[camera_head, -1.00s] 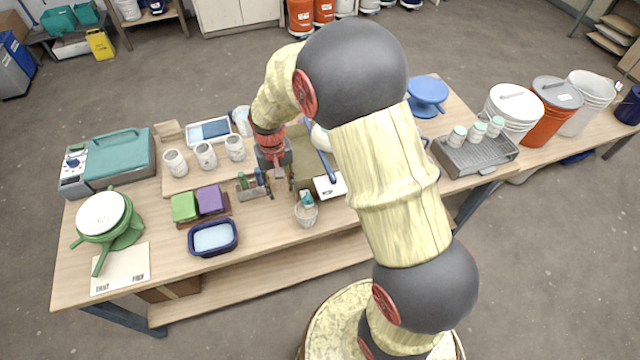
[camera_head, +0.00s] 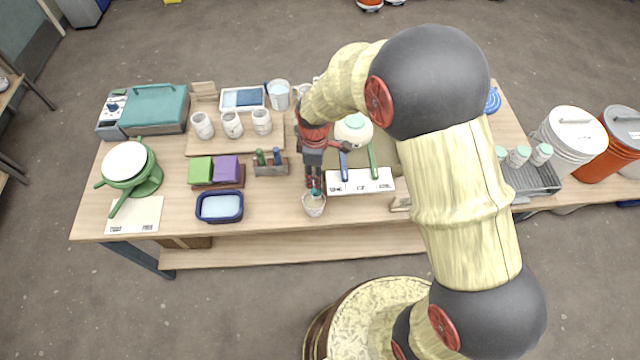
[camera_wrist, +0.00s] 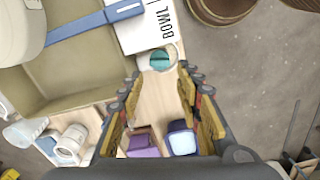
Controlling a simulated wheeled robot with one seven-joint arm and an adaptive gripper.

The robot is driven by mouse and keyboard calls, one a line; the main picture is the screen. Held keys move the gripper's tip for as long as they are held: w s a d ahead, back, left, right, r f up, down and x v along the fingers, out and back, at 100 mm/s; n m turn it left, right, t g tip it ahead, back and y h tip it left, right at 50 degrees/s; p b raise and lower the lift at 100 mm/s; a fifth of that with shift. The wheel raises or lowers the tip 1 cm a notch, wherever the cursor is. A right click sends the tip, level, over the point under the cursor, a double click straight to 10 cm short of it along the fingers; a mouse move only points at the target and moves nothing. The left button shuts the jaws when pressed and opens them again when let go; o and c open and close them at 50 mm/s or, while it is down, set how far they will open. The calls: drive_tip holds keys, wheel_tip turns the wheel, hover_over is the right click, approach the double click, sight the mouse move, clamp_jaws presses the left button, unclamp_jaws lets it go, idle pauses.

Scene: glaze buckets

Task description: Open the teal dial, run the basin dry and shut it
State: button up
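The teal dial (camera_head: 316,193) shows just above a small white cup (camera_head: 313,206) at the table's front edge; it also shows in the wrist view (camera_wrist: 160,60). The tan basin (camera_wrist: 85,72) lies left of the dial in the wrist view. In the head view my arm mostly hides it. My gripper (camera_head: 314,184) points down close to the dial. In the wrist view my gripper (camera_wrist: 160,78) is open, its fingers apart with the dial between and just beyond their tips. I cannot tell whether they touch it. The basin's water level is unclear.
A white label card (camera_head: 350,182) lies beside the dial, with a blue lever (camera_head: 343,166) and a green lever (camera_head: 373,162) above it. A tool block (camera_head: 271,168) and a blue tub (camera_head: 220,207) stand to the left. A round jar (camera_head: 353,131) is behind.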

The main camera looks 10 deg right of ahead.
wheel_tip(320, 180, down, 7)
drive_tip(key=shift+f, duration=0.1)
idle(0.3)
drive_tip(key=shift+c, duration=0.5)
drive_tip(key=c, duration=0.8)
drive_tip(key=shift+o, duration=0.2)
